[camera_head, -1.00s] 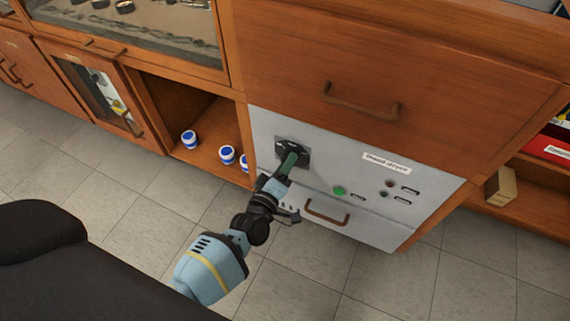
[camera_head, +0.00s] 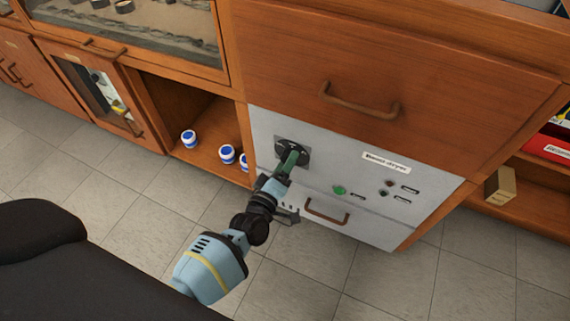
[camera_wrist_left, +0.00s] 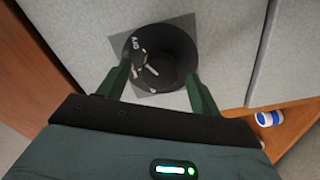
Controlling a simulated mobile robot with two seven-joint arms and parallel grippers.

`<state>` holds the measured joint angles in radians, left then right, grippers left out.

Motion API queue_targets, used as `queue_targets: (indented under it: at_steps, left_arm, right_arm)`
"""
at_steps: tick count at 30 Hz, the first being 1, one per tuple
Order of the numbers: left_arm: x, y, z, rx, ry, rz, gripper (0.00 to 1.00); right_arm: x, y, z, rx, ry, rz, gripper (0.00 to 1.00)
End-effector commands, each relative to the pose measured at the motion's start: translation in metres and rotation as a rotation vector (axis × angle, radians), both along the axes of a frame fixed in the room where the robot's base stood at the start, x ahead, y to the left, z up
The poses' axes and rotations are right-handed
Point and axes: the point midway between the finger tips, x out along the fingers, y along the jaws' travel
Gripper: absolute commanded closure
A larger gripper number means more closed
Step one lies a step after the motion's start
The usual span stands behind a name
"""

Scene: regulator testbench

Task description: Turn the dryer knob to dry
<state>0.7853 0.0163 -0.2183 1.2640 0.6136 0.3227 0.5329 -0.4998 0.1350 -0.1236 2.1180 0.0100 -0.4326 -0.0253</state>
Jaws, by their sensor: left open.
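The dryer knob is black and round, set on a grey square plate on the white dryer panel (camera_head: 340,165). In the left wrist view the knob (camera_wrist_left: 158,60) sits between the two green fingers of my left gripper (camera_wrist_left: 158,85), with white lettering partly visible on its dark face. The fingers are open, one on each side of the knob; I cannot tell whether they touch it. In the head view my left gripper (camera_head: 290,158) reaches up to the knob plate (camera_head: 303,148) and hides much of the knob. My right gripper is not in view.
A green button (camera_head: 339,190) and small dark controls (camera_head: 387,189) lie right of the knob. A drawer handle (camera_head: 326,213) is below, close to my wrist. Several blue-and-white jars (camera_head: 189,139) stand in the open shelf at left. A wooden drawer (camera_head: 400,70) is above.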

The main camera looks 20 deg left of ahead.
Motion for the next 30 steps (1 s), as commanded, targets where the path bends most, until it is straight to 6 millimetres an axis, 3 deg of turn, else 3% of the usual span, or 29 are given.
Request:
queue_targets:
  at_steps: [15, 30]
  left_arm:
    - [-0.069, 0.002, 0.001, 0.002, 0.000, -0.001, 0.35]
    - [-0.076, 0.002, 0.000, 0.001, 0.000, -0.001, 0.35]
  right_arm:
    - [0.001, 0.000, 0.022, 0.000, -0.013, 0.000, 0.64]
    - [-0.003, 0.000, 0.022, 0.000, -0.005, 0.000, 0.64]
